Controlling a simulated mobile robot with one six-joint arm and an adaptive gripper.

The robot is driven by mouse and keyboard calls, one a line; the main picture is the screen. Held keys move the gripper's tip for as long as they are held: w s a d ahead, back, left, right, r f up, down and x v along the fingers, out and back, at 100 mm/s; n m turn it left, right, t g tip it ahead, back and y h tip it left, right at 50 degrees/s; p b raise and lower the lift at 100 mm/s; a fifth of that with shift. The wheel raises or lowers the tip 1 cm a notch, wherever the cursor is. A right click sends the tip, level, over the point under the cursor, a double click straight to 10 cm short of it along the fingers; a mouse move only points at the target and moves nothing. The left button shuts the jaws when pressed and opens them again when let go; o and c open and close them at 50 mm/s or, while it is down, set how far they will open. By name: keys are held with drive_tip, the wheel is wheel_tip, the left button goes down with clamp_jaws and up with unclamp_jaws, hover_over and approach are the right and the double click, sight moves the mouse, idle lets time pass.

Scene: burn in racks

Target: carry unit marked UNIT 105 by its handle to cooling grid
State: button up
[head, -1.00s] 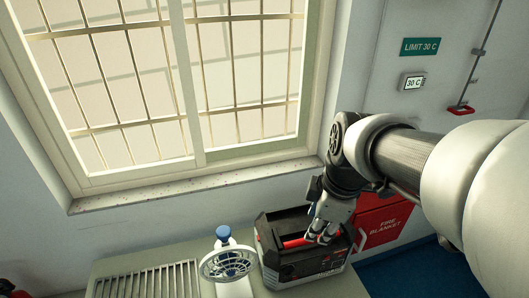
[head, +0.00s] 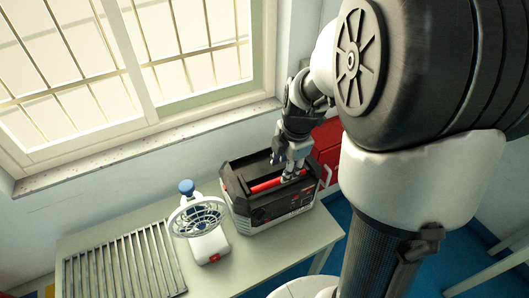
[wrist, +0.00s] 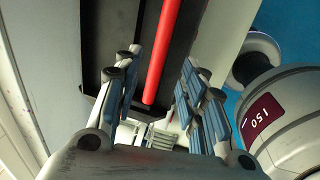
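A black and grey unit (head: 268,213) with a red carrying handle (head: 266,186) stands on the table; its marking is too small to read. The cooling grid (head: 125,268), a slatted metal panel, lies bare on the table to the left. My gripper (head: 291,172) is at the right part of the handle, its fingers reaching down into the unit's top. In the wrist view the red handle (wrist: 162,50) runs between the two finger sets (wrist: 160,95), with gaps on both sides. The gripper is open; the far fingertips are partly hidden in the head view.
A small white fan (head: 203,225) with a blue knob stands between the unit and the grid. The barred window (head: 120,60) and its sill are behind the table (head: 255,277). A red fire blanket box (head: 327,150) hangs behind the unit.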

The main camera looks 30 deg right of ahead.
sight(275, 174)
drive_tip(key=f, duration=0.3)
drive_tip(key=w+f+b, duration=0.1)
drive_tip(key=f, duration=0.2)
drive_tip(key=shift+w+f+b, duration=0.15)
drive_tip(key=shift+f+b, duration=0.15)
drive_tip(key=shift+c, duration=0.6)
clamp_jaws()
